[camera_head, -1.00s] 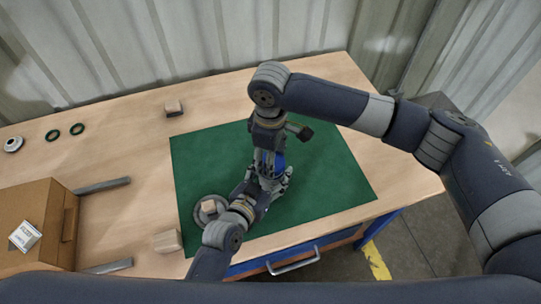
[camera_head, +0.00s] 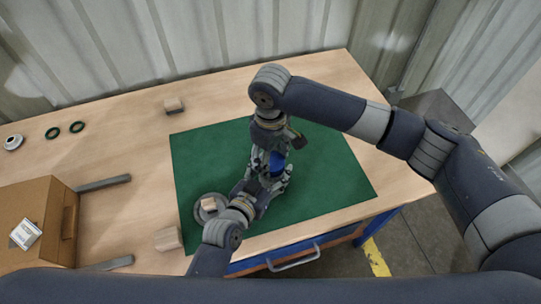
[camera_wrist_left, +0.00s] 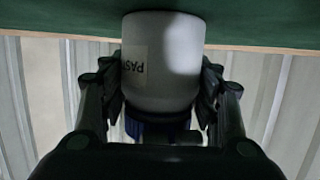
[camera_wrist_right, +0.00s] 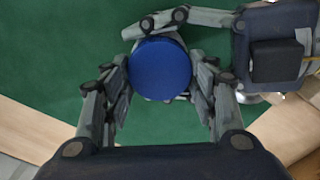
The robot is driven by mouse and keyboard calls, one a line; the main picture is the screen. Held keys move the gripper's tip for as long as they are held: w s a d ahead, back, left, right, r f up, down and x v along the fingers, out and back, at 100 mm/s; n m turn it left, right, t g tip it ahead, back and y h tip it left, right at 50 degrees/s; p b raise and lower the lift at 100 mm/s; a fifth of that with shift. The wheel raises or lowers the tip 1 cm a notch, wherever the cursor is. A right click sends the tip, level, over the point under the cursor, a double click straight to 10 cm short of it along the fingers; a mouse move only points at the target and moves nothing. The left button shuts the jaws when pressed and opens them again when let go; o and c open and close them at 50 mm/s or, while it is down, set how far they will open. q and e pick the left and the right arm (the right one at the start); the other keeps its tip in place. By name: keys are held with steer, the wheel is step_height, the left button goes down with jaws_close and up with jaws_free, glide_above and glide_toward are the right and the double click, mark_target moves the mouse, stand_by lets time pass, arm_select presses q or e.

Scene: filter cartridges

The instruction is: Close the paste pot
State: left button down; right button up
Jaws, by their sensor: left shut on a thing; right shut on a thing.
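The paste pot is a white jar (camera_wrist_left: 160,65) with a partly readable label, upright on the green mat (camera_head: 210,160). Its blue lid (camera_wrist_right: 160,68) is at the pot's mouth; it also shows in the head view (camera_head: 277,161) and below the jar in the upside-down left wrist view (camera_wrist_left: 155,128). I cannot tell how tightly it sits. My left gripper (camera_head: 272,184) is shut around the jar from the side. My right gripper (camera_wrist_right: 160,88) comes from above, its fingers shut on either side of the lid. The arms hide most of the pot in the head view.
A round grey dish (camera_head: 202,213) with a small block (camera_head: 208,204) is on the mat's left. Wooden blocks (camera_head: 174,105) (camera_head: 168,239), green rings (camera_head: 77,127) and a white-grey round part (camera_head: 13,142) lie left. A cardboard box (camera_head: 30,205) stands far left. The mat's right is clear.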

steer(key=o, duration=0.8)
steer(key=shift+o, duration=0.2)
